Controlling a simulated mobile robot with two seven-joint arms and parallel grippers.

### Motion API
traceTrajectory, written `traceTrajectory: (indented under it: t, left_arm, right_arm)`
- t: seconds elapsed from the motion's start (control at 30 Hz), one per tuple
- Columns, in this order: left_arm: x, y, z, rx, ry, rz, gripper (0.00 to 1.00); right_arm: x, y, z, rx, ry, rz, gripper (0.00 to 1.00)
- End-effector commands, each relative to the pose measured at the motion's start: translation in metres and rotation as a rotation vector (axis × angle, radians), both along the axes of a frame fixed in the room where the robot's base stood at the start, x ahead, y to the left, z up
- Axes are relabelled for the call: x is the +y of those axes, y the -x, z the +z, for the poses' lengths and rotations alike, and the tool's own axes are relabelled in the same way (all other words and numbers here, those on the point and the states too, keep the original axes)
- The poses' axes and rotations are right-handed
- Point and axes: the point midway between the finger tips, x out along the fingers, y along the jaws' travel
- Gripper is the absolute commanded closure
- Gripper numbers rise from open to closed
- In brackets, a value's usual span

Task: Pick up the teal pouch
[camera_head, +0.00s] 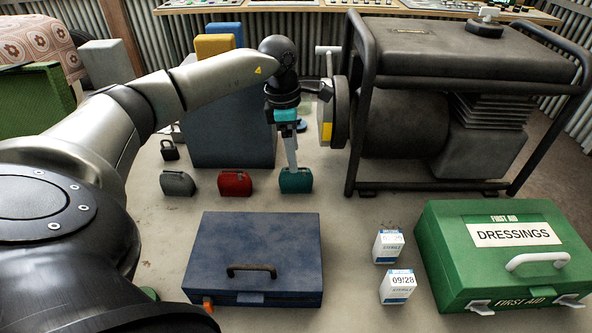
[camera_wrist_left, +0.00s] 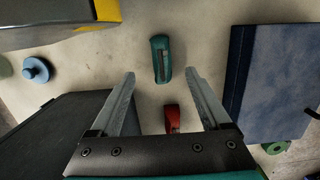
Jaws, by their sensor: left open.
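The teal pouch (camera_head: 296,181) stands on the grey floor, right of the red pouch, behind the blue case. My left gripper (camera_head: 291,165) points down just over it in the head view, fingers close to its top. In the left wrist view the teal pouch (camera_wrist_left: 161,59) lies just beyond the fingertips, roughly centred between them. My left gripper (camera_wrist_left: 160,73) is open and holds nothing. Whether a finger touches the pouch, I cannot tell. My right gripper is not in view.
A red pouch (camera_head: 235,183) and a grey pouch (camera_head: 179,183) stand to the left. The blue case (camera_head: 255,240) lies in front, a dark generator (camera_head: 405,120) stands right, and a grey-blue block (camera_head: 228,145) behind. Two white cartons (camera_head: 388,247) and a green first-aid box (camera_head: 480,270) are front right.

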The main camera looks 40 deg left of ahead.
Motion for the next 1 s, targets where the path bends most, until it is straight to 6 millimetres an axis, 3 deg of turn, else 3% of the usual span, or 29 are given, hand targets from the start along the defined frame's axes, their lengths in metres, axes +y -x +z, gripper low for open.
traceTrajectory:
  t: [0.33, 0.6, 0.87, 1.0]
  left_arm:
    - [-0.003, -0.001, -0.026, 0.001, 0.001, 0.0, 0.19]
    - [-0.007, -0.002, -0.065, 0.001, 0.002, 0.001, 0.19]
    - [-0.007, -0.003, -0.068, -0.001, 0.0, 0.001, 0.19]
    - [-0.007, -0.003, -0.068, -0.001, 0.0, 0.0, 0.35]
  right_arm:
    - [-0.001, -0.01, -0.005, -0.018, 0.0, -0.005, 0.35]
    - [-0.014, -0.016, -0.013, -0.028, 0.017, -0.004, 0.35]
    - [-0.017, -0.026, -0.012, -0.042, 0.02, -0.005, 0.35]
    - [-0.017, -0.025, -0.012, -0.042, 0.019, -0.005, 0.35]
